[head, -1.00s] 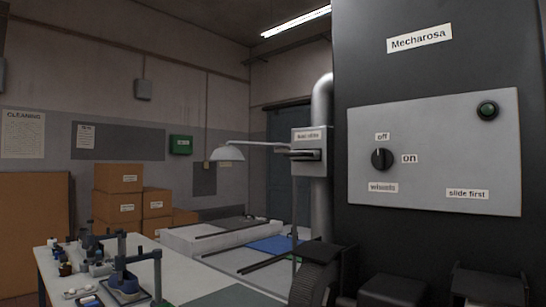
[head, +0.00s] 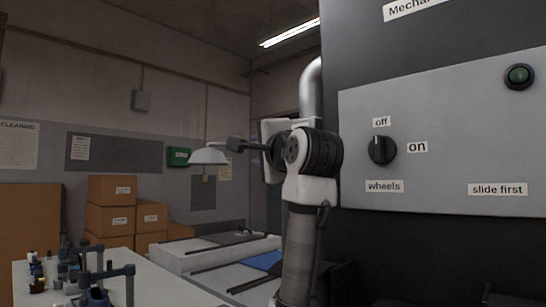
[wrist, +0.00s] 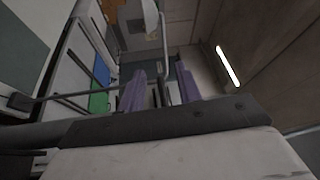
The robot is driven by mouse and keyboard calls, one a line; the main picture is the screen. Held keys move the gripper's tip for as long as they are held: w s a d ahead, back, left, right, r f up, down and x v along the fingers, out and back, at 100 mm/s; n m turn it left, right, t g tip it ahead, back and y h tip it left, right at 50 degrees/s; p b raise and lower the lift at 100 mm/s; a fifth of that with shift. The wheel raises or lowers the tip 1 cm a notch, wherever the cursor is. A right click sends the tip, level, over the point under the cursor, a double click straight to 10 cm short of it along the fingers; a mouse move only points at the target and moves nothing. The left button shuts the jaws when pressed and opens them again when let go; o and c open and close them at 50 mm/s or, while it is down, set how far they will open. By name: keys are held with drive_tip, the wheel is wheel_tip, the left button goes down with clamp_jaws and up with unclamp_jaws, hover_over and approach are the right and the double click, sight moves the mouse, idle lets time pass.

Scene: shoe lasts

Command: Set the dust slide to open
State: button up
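The grey dust slide box on the silver duct (head: 311,92) is hidden behind my arm in the head view. I cannot make it out for sure in the wrist view. My arm stands raised in front of the duct, left of the machine. My gripper (wrist: 160,78) shows in the wrist view with its two purplish fingers apart and nothing seen between them. In the head view the fingers are too small and dark to tell.
The dark machine's grey panel (head: 440,90) carries a black knob (head: 382,150), pointing to "off", and a green lamp (head: 519,76). A desk lamp (head: 208,156) hangs close to my arm. A cluttered table (head: 165,290) and cardboard boxes (head: 109,220) are at left.

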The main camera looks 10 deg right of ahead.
drive_tip(key=s+d+r+m+g, duration=0.2)
drive_tip(key=s+d+m+g, duration=0.15)
drive_tip(key=s+d, duration=0.45)
drive_tip(key=shift+t, duration=0.45)
drive_tip(key=p+x, duration=0.3)
drive_tip(key=x, duration=1.1)
drive_tip(key=shift+a, duration=0.15)
drive_tip(key=shift+f, duration=0.1)
clamp_jaws()
drive_tip(key=shift+a, duration=0.1)
